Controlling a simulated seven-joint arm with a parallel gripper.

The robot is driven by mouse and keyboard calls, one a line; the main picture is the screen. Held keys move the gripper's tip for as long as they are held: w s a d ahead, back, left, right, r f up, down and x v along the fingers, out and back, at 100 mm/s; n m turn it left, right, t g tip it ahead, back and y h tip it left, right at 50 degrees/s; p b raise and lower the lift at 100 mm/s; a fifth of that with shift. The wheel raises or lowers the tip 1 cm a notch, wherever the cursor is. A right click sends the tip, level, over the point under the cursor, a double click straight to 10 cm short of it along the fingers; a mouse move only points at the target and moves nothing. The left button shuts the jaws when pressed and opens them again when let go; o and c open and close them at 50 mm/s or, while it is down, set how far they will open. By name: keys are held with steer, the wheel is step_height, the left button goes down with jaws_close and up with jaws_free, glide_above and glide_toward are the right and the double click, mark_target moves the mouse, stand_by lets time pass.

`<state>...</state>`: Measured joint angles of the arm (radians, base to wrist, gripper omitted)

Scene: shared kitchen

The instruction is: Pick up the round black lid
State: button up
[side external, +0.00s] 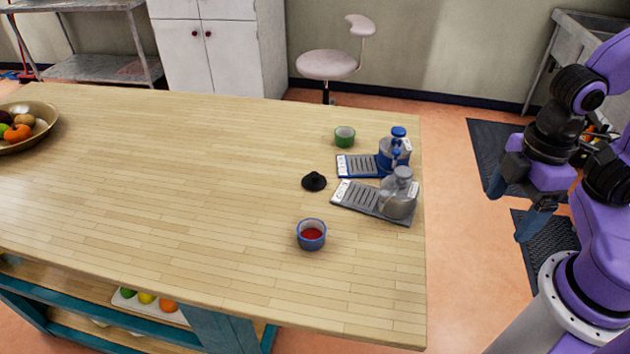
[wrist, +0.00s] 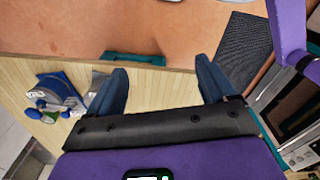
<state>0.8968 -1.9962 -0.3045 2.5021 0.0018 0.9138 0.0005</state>
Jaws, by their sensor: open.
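The round black lid (side external: 314,181) lies on the wooden table, left of the two flat trays with dispensers. It has a small raised knob at its centre. I cannot make out the lid in the wrist view. My gripper (side external: 531,212) hangs off the right end of the table in the side external view, well apart from the lid. In the wrist view my gripper (wrist: 160,88) shows two blue fingers spread wide with nothing between them.
Near the lid stand a green cup (side external: 345,137), a blue cup (side external: 311,235) with red contents, a blue dispenser (side external: 394,150) and a grey dispenser (side external: 398,195). A fruit bowl (side external: 48,122) stands far left. The table's middle (side external: 180,190) is clear.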

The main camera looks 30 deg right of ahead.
stand_by(0.4)
steer(key=shift+o, duration=0.7)
